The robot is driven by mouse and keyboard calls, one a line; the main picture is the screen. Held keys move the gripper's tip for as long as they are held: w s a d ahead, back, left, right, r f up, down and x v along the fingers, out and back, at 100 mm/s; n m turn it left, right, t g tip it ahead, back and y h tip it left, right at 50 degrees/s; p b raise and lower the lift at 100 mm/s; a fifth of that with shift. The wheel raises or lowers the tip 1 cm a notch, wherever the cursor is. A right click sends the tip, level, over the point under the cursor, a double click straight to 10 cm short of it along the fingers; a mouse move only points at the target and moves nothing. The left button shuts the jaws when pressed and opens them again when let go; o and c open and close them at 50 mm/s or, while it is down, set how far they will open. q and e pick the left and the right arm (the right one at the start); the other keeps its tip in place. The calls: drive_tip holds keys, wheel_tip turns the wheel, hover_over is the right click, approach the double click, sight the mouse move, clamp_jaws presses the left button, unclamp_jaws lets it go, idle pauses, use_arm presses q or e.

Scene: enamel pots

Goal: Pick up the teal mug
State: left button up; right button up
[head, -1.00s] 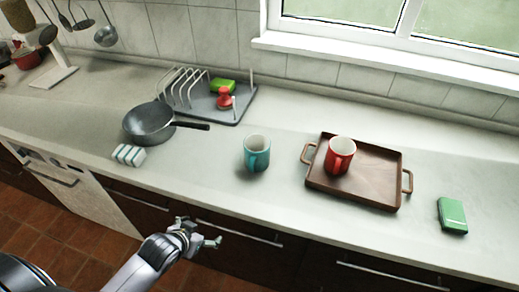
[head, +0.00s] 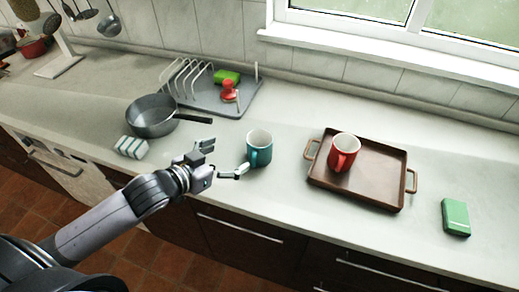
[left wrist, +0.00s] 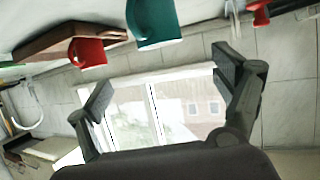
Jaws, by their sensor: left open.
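The teal mug (head: 260,150) stands upright on the counter, left of the wooden tray, its handle toward the front. My left gripper (head: 229,157) is open and empty just left of the mug, its fingers spread and pointing toward it. One fingertip is close to the mug's handle side; I cannot tell whether they touch. In the left wrist view the teal mug (left wrist: 155,22) shows at the top, upside down and cut by the frame edge, beyond the open fingers (left wrist: 163,78). My right gripper is not in view.
A brown tray (head: 372,185) with a red mug (head: 343,152) stands to the right. A grey pan (head: 152,115), a striped sponge (head: 131,147) and a dish rack (head: 240,103) are to the left and behind. A green box (head: 456,217) lies far right.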

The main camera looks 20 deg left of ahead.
use_arm(q)
drive_tip(key=p, duration=0.1)
approach(267, 135)
drive_tip(key=p+x, duration=0.2)
drive_tip(key=x, duration=0.3)
drive_tip(key=shift+w+d+f, duration=0.1)
drive_tip(key=shift+w+f, duration=0.05)
drive_tip(key=shift+w, duration=0.1)
drive_tip(key=shift+w+f, duration=0.15)
drive_tip(key=shift+w, duration=0.05)
drive_tip(key=shift+s, duration=0.1)
drive_tip(key=c, duration=1.9)
drive_tip(key=shift+c, duration=0.2)
